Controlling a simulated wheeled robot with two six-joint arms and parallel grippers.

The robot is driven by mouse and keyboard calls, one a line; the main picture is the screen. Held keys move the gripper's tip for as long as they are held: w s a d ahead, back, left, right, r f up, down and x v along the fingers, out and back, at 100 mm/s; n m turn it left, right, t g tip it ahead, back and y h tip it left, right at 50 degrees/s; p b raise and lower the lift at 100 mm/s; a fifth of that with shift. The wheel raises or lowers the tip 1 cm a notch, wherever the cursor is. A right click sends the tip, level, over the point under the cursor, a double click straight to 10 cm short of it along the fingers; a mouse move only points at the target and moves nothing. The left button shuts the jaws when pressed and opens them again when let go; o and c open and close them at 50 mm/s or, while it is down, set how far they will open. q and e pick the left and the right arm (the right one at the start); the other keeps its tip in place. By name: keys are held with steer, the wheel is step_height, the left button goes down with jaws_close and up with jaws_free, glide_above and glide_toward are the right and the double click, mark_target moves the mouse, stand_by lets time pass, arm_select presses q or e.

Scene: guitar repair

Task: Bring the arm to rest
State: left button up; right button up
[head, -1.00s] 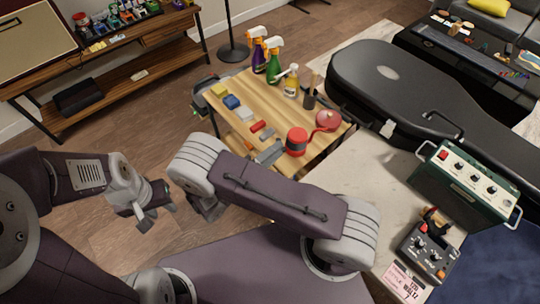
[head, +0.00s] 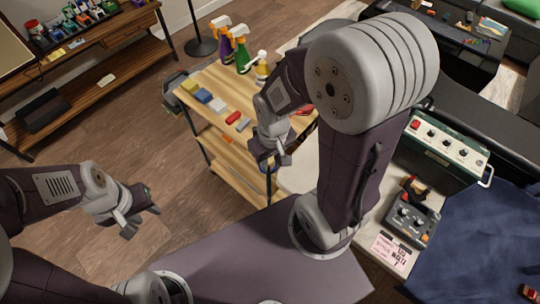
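My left gripper (head: 140,217) is at the left over the wooden floor, with its two fingers apart and nothing between them. My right arm is raised and bent in the middle of the head view. My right gripper (head: 270,164) points down in front of the wooden cart's right part, its fingers seem a little apart, and I see nothing held. The wooden cart (head: 205,120) stands behind it.
Spray bottles (head: 241,50) and small coloured blocks (head: 218,104) are on the cart. A green amplifier box (head: 445,150) and a grey pedal (head: 408,222) stand on the bench at right, near a pink card (head: 390,250). A shelf (head: 90,60) stands at back left. The floor at left is clear.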

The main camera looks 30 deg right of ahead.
steer(key=shift+w+r+m+t, duration=0.3)
steer(key=shift+w+m, duration=0.15)
steer(key=shift+m, duration=0.25)
steer(key=shift+d, duration=0.1)
step_height(320, 180, up, 6)
steer(key=p, duration=0.6)
steer(key=shift+f, duration=0.1)
steer(key=shift+s, duration=0.1)
